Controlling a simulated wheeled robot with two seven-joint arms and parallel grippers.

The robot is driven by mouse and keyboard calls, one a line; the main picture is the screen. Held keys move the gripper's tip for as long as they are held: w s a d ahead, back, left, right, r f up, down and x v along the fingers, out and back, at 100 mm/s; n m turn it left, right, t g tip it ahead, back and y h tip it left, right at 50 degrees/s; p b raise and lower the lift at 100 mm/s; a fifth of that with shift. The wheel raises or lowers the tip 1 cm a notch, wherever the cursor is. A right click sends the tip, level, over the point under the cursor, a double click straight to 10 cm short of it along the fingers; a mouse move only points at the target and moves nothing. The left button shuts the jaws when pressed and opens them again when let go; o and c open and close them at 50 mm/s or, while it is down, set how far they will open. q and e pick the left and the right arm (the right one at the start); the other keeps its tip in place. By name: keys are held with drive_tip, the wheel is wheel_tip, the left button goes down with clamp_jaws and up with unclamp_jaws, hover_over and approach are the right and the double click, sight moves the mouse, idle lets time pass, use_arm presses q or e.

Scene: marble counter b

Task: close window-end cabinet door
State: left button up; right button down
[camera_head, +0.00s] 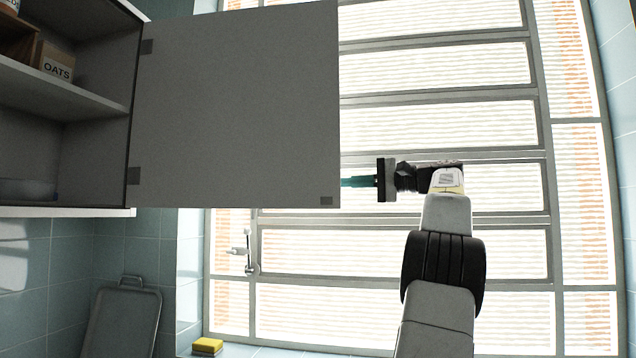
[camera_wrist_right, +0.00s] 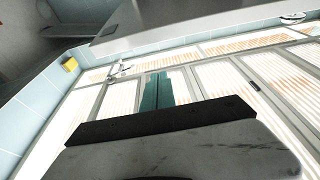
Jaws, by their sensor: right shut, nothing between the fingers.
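The cabinet door (camera_head: 235,108) is a grey panel standing wide open in the head view, hinged at its left edge to the cabinet (camera_head: 65,212). My right gripper (camera_head: 352,181) is at the door's lower right edge, its teal fingers pointing left. The finger ends meet the edge of the door in the picture; whether they touch it or pass behind it I cannot tell. In the right wrist view the teal fingers (camera_wrist_right: 163,90) are together with nothing between them. A grey panel, likely the door (camera_wrist_right: 190,25), crosses the top there. My left gripper is not in view.
The open cabinet holds a box marked OATS (camera_head: 57,62) on a shelf. A large window (camera_head: 400,250) with a handle (camera_head: 248,252) fills the back. A yellow sponge (camera_head: 207,346) and a grey tray (camera_head: 122,318) are below. The space right of the door is free except for my arm.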

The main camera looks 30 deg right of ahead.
drive_tip(key=shift+s+a, duration=0.6)
drive_tip(key=shift+s, duration=0.25)
drive_tip(key=shift+s+a, duration=0.55)
drive_tip(key=shift+s, duration=0.3)
